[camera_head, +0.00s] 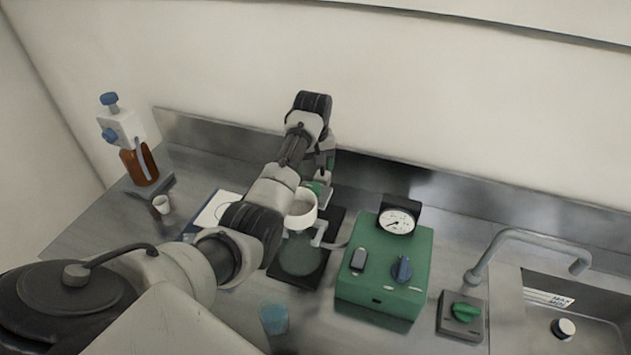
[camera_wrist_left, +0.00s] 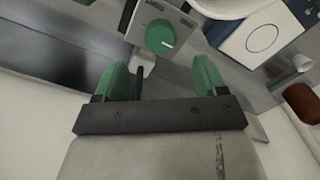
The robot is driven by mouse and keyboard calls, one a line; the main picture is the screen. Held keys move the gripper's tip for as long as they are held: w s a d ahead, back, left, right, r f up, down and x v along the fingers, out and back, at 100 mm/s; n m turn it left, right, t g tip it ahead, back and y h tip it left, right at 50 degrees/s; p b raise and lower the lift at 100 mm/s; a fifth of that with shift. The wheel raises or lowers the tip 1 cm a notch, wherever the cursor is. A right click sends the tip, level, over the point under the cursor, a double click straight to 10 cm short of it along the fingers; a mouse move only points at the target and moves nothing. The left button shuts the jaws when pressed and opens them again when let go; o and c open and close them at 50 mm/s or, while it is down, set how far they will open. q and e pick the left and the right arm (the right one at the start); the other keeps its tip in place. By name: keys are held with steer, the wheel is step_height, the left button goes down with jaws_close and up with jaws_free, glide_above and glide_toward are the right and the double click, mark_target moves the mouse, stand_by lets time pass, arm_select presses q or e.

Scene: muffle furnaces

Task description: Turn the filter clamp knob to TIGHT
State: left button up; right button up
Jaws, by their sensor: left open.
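The filter clamp knob is a round green knob with a white pointer mark on a grey plate. It shows clearly in the left wrist view (camera_wrist_left: 160,37), with the mark toward the right. The plate's lettering is too small to read. My left gripper (camera_wrist_left: 160,78) is open, its two green fingertips spread to either side below the knob, apart from it and empty. In the head view my left arm reaches over the white filter funnel (camera_head: 301,212) to the back of the counter. The hand there is partly hidden behind the arm. My right gripper is not in view.
A green pump box (camera_head: 385,280) with a gauge (camera_head: 397,222) and blue knob stands right of the funnel. A green-knobbed box (camera_head: 461,314) and sink tap (camera_head: 505,240) are farther right. A blue beaker (camera_head: 273,319) stands in front. An amber bottle (camera_head: 140,165) is at left.

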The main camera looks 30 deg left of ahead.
mark_target(313, 187)
arm_select(q)
steer(key=f, duration=0.3)
steer(key=shift+s+f+p, duration=0.15)
steer(key=shift+s+p, duration=0.1)
steer(key=shift+p, duration=0.15)
steer(key=f, duration=0.3)
steer(key=shift+w+f, duration=0.35)
steer(key=shift+w, duration=0.05)
steer(key=shift+f+p, duration=0.3)
steer(key=shift+s, duration=0.15)
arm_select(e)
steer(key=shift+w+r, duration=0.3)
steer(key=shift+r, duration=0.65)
arm_select(q)
steer(key=shift+c, duration=0.3)
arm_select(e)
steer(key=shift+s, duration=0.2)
arm_select(q)
steer(key=c, duration=0.9)
steer(key=shift+o, duration=0.2)
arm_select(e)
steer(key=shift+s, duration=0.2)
